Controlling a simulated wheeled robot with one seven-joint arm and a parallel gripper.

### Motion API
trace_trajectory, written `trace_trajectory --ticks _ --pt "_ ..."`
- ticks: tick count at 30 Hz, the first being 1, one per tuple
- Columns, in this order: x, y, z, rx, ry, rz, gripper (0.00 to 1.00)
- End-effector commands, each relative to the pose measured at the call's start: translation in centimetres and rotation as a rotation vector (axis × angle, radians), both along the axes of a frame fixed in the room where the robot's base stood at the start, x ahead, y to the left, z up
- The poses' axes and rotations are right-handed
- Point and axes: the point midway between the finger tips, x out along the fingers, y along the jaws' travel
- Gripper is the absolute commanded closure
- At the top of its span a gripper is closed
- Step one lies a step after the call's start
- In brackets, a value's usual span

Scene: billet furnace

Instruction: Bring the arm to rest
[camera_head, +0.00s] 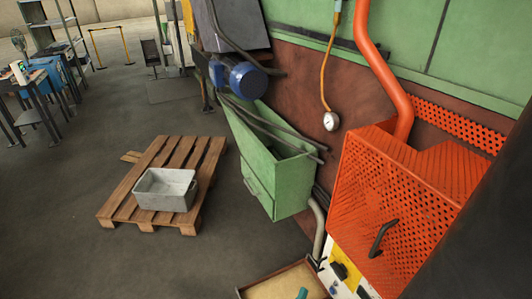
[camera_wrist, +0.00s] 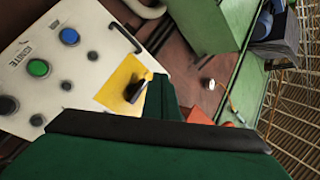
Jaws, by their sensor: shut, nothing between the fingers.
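My gripper (camera_wrist: 161,95) shows in the wrist view as dark green fingers, shut together with nothing held between them. Its broad green body with a black band fills the bottom of that view. The gripper is not clearly visible in the head view. A large dark shape covers the right edge there.
An orange perforated guard (camera_head: 380,190) with a black handle stands at the right, above the panel. A green bin (camera_head: 265,170) hangs on the furnace wall. A grey crate (camera_head: 165,188) sits on a wooden pallet (camera_head: 125,200). A shallow tray (camera_head: 262,278) lies below.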

Motion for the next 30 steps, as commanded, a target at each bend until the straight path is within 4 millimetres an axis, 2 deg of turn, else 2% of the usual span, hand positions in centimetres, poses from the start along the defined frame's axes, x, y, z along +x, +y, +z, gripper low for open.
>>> trace_trajectory --ticks 1,8,12,20,30 --pt "-2.0 0.4 0.3 -0.032 0.021 0.019 1.00" --pt "-9.2 3.3 2.7 -0.170 0.113 0.114 1.00" --pt "-13.4 5.2 4.8 -0.248 0.164 0.165 1.00" --pt "-19.8 8.1 9.2 -0.372 0.248 0.236 1.00" --pt "-28.6 11.5 15.8 -0.569 0.397 0.336 1.00"
